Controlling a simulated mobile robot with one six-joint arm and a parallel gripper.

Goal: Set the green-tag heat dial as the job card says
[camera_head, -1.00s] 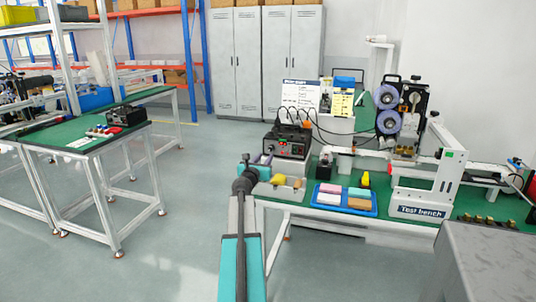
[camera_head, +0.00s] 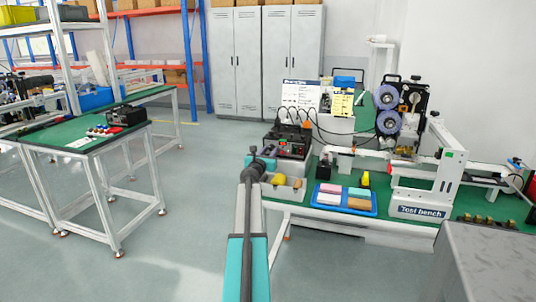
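A black control box (camera_head: 292,142) with a small red lit spot on its front stands at the left end of the test bench. Dials and tags on it are too small to make out. A white sheet headed with dark lettering (camera_head: 300,94) and a yellow card (camera_head: 342,102) stand behind it; their text is unreadable, and I cannot tell which is the job card. My arm reaches up from the bottom centre. My gripper (camera_head: 266,163) is at its far end, just in front of the box's lower left; its fingers are too small to judge.
A grey holder with yellow and brown pieces (camera_head: 279,180) sits beside my gripper. A blue tray (camera_head: 345,207) holds coloured blocks. A yellow object (camera_head: 365,180), a black block (camera_head: 324,170) and a white frame (camera_head: 425,190) stand to the right. Open floor lies left.

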